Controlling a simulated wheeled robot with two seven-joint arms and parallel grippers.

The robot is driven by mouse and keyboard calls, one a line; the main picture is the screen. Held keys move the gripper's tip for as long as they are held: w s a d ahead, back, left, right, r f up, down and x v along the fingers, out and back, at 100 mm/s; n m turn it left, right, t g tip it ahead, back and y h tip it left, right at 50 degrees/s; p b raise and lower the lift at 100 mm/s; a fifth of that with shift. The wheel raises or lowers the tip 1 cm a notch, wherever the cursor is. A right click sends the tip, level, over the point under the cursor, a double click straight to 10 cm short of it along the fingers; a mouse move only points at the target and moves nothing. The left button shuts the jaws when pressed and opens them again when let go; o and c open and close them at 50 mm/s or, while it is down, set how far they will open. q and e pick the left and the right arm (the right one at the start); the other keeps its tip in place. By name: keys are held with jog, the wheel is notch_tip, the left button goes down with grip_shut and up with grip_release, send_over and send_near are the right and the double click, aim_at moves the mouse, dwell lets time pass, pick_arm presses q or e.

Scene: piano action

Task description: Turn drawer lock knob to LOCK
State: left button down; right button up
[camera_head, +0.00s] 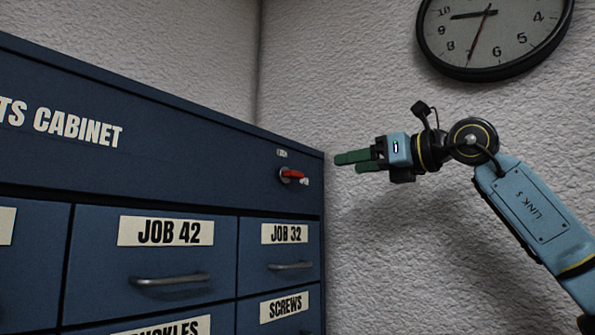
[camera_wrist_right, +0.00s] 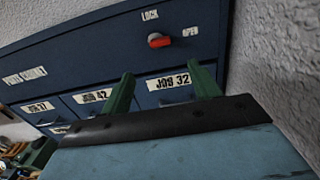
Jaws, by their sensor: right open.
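The drawer lock knob (camera_head: 291,174) is red and sits at the upper right of the blue cabinet front, above the JOB 32 drawer. Its red handle points right, toward the OPEN label (camera_wrist_right: 190,31), and the LOCK label (camera_wrist_right: 149,15) is above it. The knob also shows in the right wrist view (camera_wrist_right: 159,40). My right gripper (camera_head: 352,162) has green fingers and is to the right of the knob, apart from it, pointing left. In the right wrist view its two fingers are spread with nothing between them. My left gripper is out of view.
The blue cabinet (camera_head: 200,160) has labelled drawers with metal handles, such as the JOB 42 handle (camera_head: 170,280) and the JOB 32 handle (camera_head: 291,266). A textured white wall is behind my right arm, with a round clock (camera_head: 495,35) up high.

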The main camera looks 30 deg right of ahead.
aim_at(299, 173)
jog(key=p+x, duration=0.4)
jog(key=x, duration=0.8)
jog(key=shift+w+a, duration=0.2)
jog(key=shift+w, duration=0.05)
jog(key=shift+w+a+f, duration=0.1)
jog(key=shift+w, duration=0.25)
jog(key=c, duration=1)
